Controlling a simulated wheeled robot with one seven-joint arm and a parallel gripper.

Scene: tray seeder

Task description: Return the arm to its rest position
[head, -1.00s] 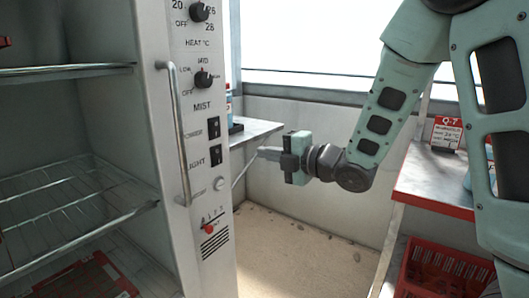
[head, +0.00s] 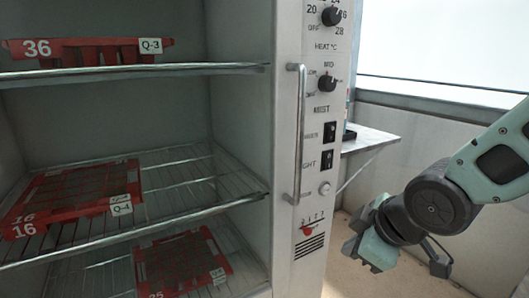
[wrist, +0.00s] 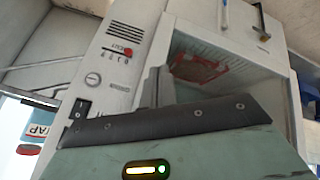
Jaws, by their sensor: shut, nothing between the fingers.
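My gripper (head: 374,242) is at the lower right of the head view, tilted downward in front of the wall, right of the cabinet's control panel. It holds nothing that I can see. In the wrist view its grey fingers (wrist: 158,86) stand close together, above the dark bar of the gripper body, with the cabinet behind. My arm bends in from the right edge of the head view.
An open cabinet with wire shelves (head: 170,171) holds red trays: one up high (head: 165,43), one on the middle shelf (head: 60,187), one below (head: 185,262).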

